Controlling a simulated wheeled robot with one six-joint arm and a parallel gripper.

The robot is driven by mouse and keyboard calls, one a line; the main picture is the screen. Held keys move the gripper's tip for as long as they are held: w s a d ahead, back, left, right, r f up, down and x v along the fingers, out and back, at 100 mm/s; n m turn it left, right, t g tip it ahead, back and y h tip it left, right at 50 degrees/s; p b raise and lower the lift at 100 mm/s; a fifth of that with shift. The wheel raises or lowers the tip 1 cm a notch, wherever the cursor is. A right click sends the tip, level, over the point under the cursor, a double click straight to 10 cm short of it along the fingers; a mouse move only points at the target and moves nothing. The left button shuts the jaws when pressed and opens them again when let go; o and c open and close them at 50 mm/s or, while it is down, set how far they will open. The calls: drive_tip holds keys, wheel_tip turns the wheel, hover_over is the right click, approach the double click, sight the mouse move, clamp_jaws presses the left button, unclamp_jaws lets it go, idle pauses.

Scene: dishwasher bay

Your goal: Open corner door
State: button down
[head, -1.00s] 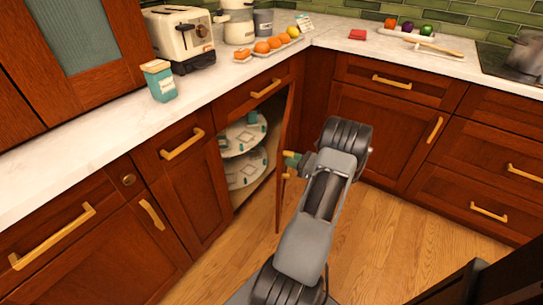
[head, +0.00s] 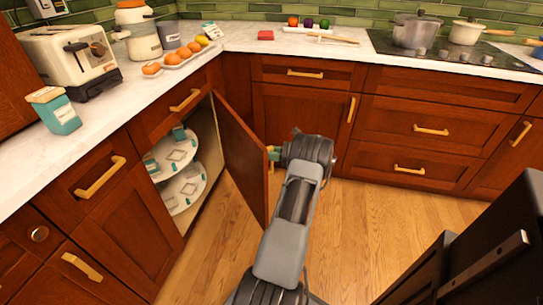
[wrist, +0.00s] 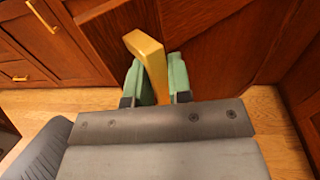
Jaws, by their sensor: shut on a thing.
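The corner door (head: 240,155) is a red-brown wooden panel that stands swung out from the corner cabinet. Behind it the cabinet opening shows two round white shelves (head: 172,153) with small boxes on them. My gripper (head: 273,154) is at the door's free edge, with my arm reaching up from the bottom of the head view. In the wrist view the green finger pads of my gripper (wrist: 157,80) are on either side of the brass door handle (wrist: 149,58) and shut on it. The handle's lower part is hidden between the pads.
Closed drawers and doors with brass handles (head: 431,130) line both sides. The white counter (head: 110,105) holds a toaster (head: 72,60), a teal box (head: 54,110) and fruit. Bare wooden floor (head: 365,215) lies right of my arm. A dark panel stands at lower right.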

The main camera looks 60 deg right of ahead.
drive_tip(key=c, duration=1.1)
unclamp_jaws()
drive_tip(key=shift+w, duration=0.1)
drive_tip(key=p+v, duration=0.1)
drive_tip(key=v, duration=1.2)
drive_tip(key=shift+s+d, duration=0.1)
drive_tip(key=shift+s, duration=0.3)
